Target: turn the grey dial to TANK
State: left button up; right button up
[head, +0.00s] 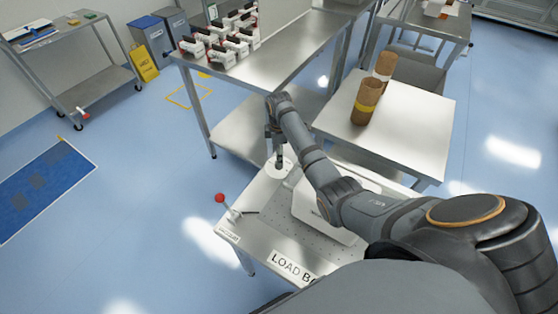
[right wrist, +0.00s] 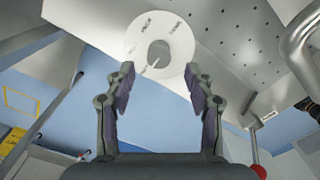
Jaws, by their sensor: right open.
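The grey dial (right wrist: 158,54) shows in the right wrist view as a round knob in the middle of a white disc (right wrist: 180,45). Small words stand on the disc: one at its upper left looks like PACK, and one at its upper right is hard to read. My right gripper (right wrist: 160,74) is open, its two fingers apart below the knob in this view, with nothing between them. In the head view the right gripper (head: 279,162) points down over the white disc (head: 270,169) at the back of the perforated bench and hides the knob. My left gripper is not in view.
The perforated bench (head: 262,238) carries a lever with a red ball (head: 220,198), a white housing (head: 310,212) and a LOAD sign (head: 292,270). A table with brown rolls (head: 368,102) stands at the right. A steel table (head: 265,65) with white parts stands behind.

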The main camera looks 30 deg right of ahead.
notch_tip(320, 180, down, 5)
jog(key=shift+f, duration=0.1)
grip_shut()
dwell(0.4)
